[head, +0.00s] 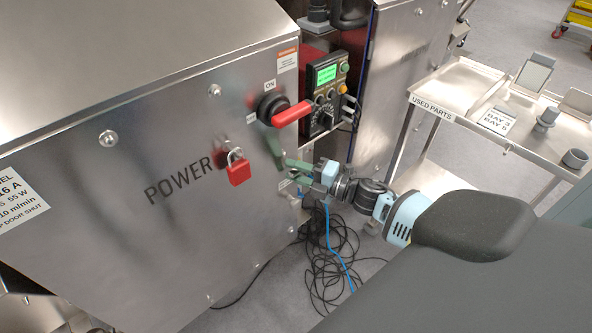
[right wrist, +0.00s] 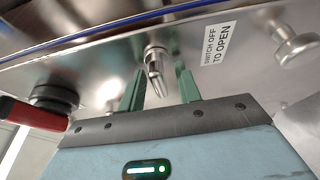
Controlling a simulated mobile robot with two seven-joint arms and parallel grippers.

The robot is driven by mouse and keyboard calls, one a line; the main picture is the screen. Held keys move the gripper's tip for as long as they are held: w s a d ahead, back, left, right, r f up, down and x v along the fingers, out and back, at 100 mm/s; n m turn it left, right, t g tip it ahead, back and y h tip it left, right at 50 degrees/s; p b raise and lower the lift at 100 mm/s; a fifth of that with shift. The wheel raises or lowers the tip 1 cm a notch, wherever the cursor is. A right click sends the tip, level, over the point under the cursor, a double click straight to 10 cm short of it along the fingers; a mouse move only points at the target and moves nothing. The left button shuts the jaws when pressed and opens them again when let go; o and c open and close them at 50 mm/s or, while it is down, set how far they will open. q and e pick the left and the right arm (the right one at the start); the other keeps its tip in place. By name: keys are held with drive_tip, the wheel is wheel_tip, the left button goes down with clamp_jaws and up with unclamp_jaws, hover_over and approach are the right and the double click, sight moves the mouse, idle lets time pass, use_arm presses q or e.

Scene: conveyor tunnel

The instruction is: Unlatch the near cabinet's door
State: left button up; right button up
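The near cabinet (head: 130,215) is a brushed steel box marked POWER. A metal latch (right wrist: 155,70) sticks out of its face in the right wrist view. My right gripper (head: 289,174) is at the cabinet's right edge, below the red switch handle. In the right wrist view the green fingers (right wrist: 160,88) are apart, one on each side of the latch, with gaps showing. In the head view the latch is mostly hidden by the gripper. The red switch handle (head: 292,114) on its black hub points right, beside the ON label. My left gripper is not in view.
A red padlock (head: 238,170) hangs on the cabinet face. A control box (head: 326,90) with a green screen is behind the handle. Cables (head: 330,255) lie coiled on the floor. A steel cart (head: 470,85) stands at right. A "SWITCH OFF TO OPEN" label (right wrist: 216,45) is near the latch.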

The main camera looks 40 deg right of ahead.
drive_tip(key=shift+s, duration=0.1)
drive_tip(key=v, duration=0.7)
drive_tip(key=shift+s+d, duration=0.15)
drive_tip(key=shift+s, duration=0.15)
idle(1.2)
